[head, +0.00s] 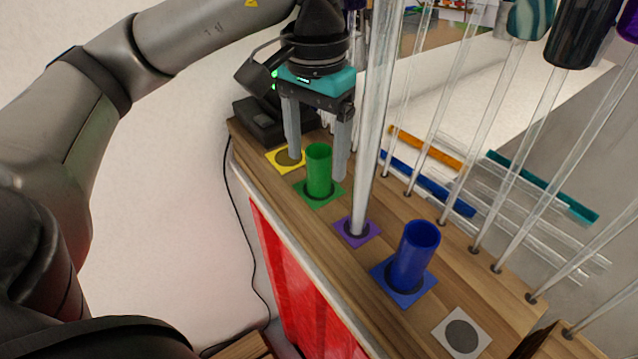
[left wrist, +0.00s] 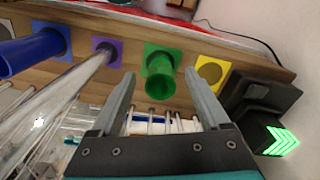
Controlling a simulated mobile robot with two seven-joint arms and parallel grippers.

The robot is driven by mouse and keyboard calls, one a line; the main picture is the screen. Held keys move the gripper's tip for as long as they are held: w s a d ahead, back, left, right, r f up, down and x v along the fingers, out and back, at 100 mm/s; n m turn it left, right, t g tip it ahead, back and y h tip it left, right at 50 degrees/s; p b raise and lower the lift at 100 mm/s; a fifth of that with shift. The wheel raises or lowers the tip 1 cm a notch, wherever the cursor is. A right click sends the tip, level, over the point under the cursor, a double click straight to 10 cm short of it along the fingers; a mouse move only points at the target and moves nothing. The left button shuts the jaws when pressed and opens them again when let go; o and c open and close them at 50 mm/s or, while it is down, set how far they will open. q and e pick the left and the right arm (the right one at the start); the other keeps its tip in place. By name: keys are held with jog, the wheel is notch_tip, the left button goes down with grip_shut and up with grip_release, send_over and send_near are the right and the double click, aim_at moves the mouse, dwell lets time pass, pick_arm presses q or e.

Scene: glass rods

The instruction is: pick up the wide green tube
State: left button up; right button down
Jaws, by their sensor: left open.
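The wide green tube (head: 319,170) stands upright on a green square (head: 329,195) on the wooden bench. My left gripper (head: 315,168) is open, with one finger on either side of the tube and its palm above it in the head view. In the left wrist view the green tube (left wrist: 160,82) shows between the two spread fingers (left wrist: 163,95). I cannot tell whether either finger touches it. My right gripper is not in view.
A wide blue tube (head: 415,255) stands on a blue square nearby. A tall clear rod (head: 371,130) rises from a purple square (head: 357,231) close to my left gripper. Several thin rods stand along the back. An empty yellow square (head: 286,160) lies beside the green one.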

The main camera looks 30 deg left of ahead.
aim_at(317, 174)
pick_arm(q)
notch_tip(317, 174, down, 4)
jog(key=shift+f, duration=0.2)
jog(key=shift+c, duration=0.2)
jog(key=shift+w, duration=0.1)
grip_shut()
dwell(0.3)
